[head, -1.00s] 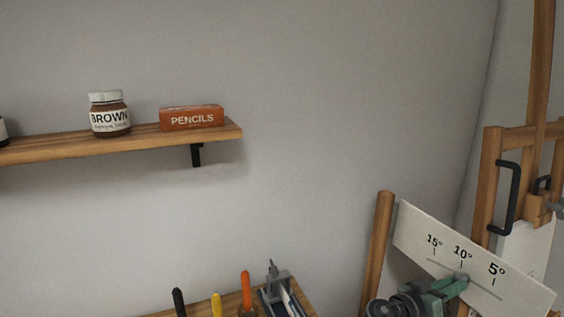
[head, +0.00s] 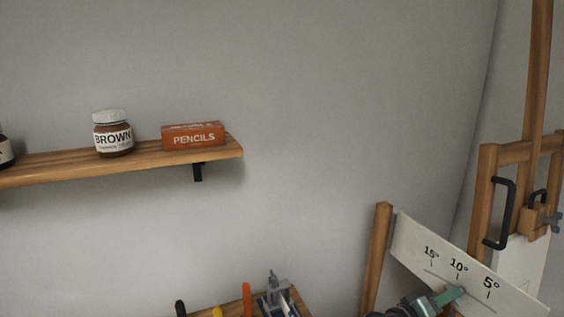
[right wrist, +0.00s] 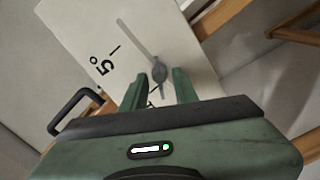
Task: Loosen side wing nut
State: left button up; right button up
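A white angle board (head: 412,243) marked 15°, 10° and 5° is mounted sloping on the wooden easel at the lower right of the head view. A grey wing nut (right wrist: 158,70) sits on the board's slot in the right wrist view, below the slot's visible length. My green right gripper (head: 446,299) is at the board's slot, near the 10° and 5° marks. In the right wrist view its two fingers (right wrist: 160,78) are apart, with the wing nut between the tips. Whether they touch it I cannot tell. My left gripper is not in view.
Another grey wing nut (head: 552,222) is on a wooden block of the easel, beside a black handle (head: 500,213). A wall shelf (head: 60,168) holds a brown jar (head: 113,134) and a pencils box (head: 193,136). A lower wooden surface holds handled tools (head: 247,298).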

jog(key=shift+v, duration=2.95)
